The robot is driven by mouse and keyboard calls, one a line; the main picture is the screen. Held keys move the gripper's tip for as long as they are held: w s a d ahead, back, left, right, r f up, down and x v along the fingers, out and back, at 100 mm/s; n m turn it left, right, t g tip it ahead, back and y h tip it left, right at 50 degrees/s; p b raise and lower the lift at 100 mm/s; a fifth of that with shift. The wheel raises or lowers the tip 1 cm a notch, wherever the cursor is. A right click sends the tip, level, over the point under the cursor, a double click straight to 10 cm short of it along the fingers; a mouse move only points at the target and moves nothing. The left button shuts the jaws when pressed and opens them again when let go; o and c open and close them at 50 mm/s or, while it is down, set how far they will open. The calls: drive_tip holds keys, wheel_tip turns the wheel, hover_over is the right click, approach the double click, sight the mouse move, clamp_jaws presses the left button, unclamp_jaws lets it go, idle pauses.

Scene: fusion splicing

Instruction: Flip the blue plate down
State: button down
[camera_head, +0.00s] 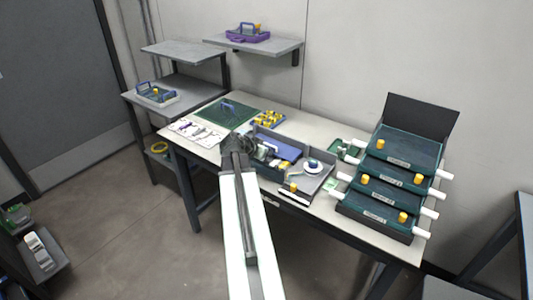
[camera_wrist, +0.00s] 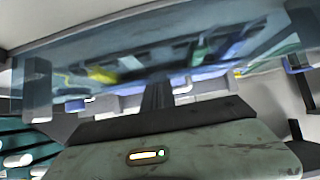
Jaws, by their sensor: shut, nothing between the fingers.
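In the wrist view a wide translucent blue plate (camera_wrist: 120,55) spans the upper part of the picture, tilted, with blurred yellow and blue shapes showing in or through it. My gripper (camera_wrist: 157,95) is shut and empty, its dark fingers pointing toward the plate's lower edge; I cannot tell whether they touch it. In the head view my gripper (camera_head: 240,143) is at the front of the table, at the left end of an open grey tray (camera_head: 316,184). A blue flat area (camera_head: 285,147) shows in the tray just right of the gripper. My arm hides part of the tray.
A stack of dark green trays (camera_head: 405,145) with white handles stands at the table's right. A green mat (camera_head: 226,110) and a white sheet (camera_head: 192,130) lie at the left. Yellow parts (camera_head: 268,118) sit behind the gripper. Shelves (camera_head: 260,45) hang behind.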

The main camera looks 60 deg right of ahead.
idle(0.4)
drive_tip(key=shift+w+a+r+p, duration=0.1)
drive_tip(key=shift+a+r+p, duration=0.05)
drive_tip(key=shift+p, duration=0.15)
drive_tip(key=p+v, duration=0.4)
drive_tip(key=v, duration=0.3)
drive_tip(key=shift+a+r+p, duration=0.15)
drive_tip(key=shift+r+p, duration=0.05)
drive_tip(key=shift+p, duration=0.1)
drive_tip(key=shift+f, duration=0.1)
